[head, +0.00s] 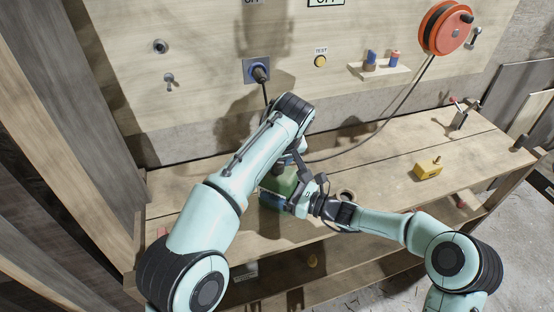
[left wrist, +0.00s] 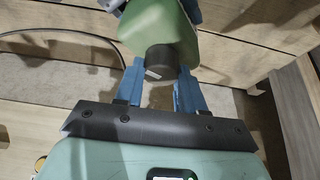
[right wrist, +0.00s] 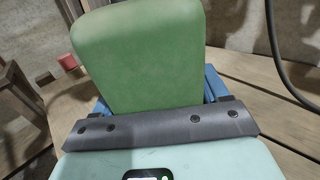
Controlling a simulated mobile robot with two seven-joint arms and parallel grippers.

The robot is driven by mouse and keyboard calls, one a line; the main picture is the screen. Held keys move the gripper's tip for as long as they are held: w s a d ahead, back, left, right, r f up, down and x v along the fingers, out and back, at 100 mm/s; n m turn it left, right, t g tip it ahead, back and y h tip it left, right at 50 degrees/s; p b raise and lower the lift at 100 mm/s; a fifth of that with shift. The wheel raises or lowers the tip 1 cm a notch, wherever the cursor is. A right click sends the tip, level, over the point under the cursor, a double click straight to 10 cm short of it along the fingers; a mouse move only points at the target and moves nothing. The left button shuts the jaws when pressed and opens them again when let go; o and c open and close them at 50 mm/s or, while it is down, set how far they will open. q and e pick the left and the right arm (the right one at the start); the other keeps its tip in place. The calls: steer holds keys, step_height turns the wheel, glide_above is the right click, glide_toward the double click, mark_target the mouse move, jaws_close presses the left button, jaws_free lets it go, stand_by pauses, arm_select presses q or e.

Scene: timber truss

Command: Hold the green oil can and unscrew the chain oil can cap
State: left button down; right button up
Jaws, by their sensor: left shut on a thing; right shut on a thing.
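The green oil can (head: 288,181) is at the workbench, mostly behind my arms in the head view. Its green body (right wrist: 143,60) fills the middle of the right wrist view. My right gripper (head: 273,200) is shut on the can body from the side. The dark round cap (left wrist: 159,62) shows at the narrow end of the can in the left wrist view. My left gripper (left wrist: 160,85) is shut on the cap, one blue finger on each side of it. In the head view my left gripper (head: 279,165) is above the can and partly hidden. Whether the cap has turned is unclear.
The wooden workbench (head: 385,165) has free room on the right, around a yellow block-like object (head: 428,168). An orange cable reel (head: 445,27) hangs on the wall, its cable running down to the bench. A small shelf (head: 380,72) holds small coloured items.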

arm_select(q)
steer(key=n+y, duration=0.1)
steer(key=n, duration=0.1)
steer(key=n+g, duration=0.1)
steer(key=n, duration=0.1)
steer(key=shift+d+n+y, duration=0.1)
steer(key=shift+n+y, duration=0.3)
steer(key=shift+c, duration=1.3)
jaws_free()
